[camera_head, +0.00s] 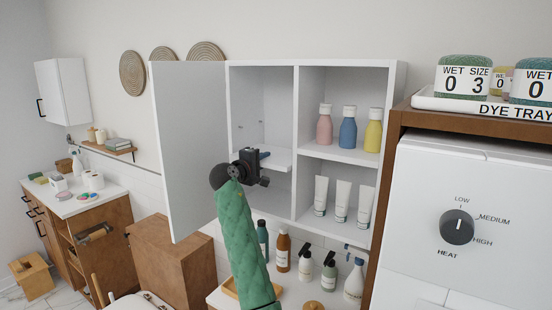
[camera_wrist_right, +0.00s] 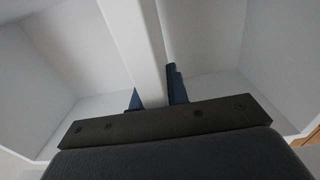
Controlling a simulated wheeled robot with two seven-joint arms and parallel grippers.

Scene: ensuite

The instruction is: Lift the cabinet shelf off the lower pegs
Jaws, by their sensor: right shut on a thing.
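The white cabinet shelf (camera_head: 281,157) spans the left compartment of the wall cabinet (camera_head: 398,95), roughly level at mid height. My right gripper (camera_head: 264,155) reaches into that compartment from the front and is shut on the shelf's front edge. In the right wrist view the white shelf board (camera_wrist_right: 146,50) runs between the two blue fingertips (camera_wrist_right: 156,97). Small pegs or holes (camera_head: 262,123) show above the shelf. The lower pegs are hidden, so I cannot tell whether the shelf touches them. My left gripper is not in view.
The cabinet door (camera_head: 185,150) stands open at left. A divider (camera_head: 296,150) bounds the compartment at right; beyond it stand bottles (camera_head: 348,132) and white tubes (camera_head: 343,200). More bottles (camera_head: 283,252) stand on the counter below. The space above the shelf is empty.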

